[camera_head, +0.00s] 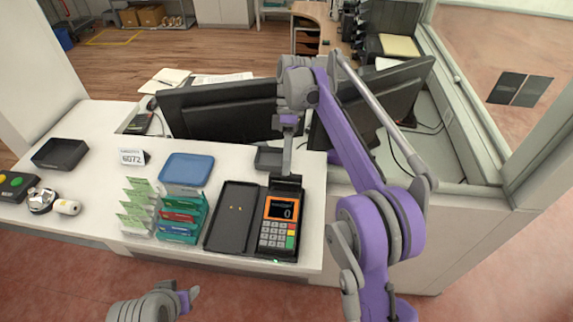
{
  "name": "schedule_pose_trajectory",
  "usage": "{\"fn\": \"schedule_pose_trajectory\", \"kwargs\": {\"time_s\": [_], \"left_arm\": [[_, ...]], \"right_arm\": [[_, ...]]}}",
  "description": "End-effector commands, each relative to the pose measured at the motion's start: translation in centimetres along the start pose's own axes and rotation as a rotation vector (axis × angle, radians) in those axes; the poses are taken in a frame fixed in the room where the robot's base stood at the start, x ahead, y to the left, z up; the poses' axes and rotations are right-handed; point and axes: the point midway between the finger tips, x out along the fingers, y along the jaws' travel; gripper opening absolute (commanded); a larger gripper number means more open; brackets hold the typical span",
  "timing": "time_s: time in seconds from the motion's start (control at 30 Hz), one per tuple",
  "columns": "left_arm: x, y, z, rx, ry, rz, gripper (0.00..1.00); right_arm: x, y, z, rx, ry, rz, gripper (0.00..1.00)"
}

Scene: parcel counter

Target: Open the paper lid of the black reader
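The black reader (266,248) lies near the right front of the white counter, with an orange-framed screen reading 0 and a keypad. Its dark paper lid (286,182) is at the far end, just behind the screen; I cannot tell whether it is raised. My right gripper (287,172) points down with its fingertips right at the lid; touching or just above is unclear, and so is its opening. My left gripper (190,298) is low in front of the counter, apart from the reader, and its opening is unclear.
A black tray (228,241) lies directly left of the reader. Card racks (182,219), a blue-lidded box (187,170) and a number sign (132,157) stand further left. Two monitors (221,110) (380,100) rise behind. The counter's right edge is close to the reader.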

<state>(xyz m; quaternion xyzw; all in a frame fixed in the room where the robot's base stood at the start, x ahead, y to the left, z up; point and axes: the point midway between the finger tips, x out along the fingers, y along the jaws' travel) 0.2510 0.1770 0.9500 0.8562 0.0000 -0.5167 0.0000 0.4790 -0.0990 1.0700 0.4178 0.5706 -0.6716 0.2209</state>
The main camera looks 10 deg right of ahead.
Motion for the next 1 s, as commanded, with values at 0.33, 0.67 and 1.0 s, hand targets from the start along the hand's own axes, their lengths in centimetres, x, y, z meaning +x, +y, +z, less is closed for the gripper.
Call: {"fn": "schedule_pose_trajectory", "kwargs": {"time_s": [0.33,0.67,1.0], "left_arm": [[0.0,0.0,0.0,0.0,0.0,0.0,0.5],[0.0,0.0,0.0,0.0,0.0,0.0,0.5],[-0.4,0.0,-0.5,0.0,0.005,0.0,0.5]], "right_arm": [[0.0,0.0,0.0,0.0,0.0,0.0,0.15],[0.0,0.0,0.0,0.0,0.0,0.001,0.35],[-1.0,-1.8,-0.8,0.001,0.002,0.002,0.35]]}}
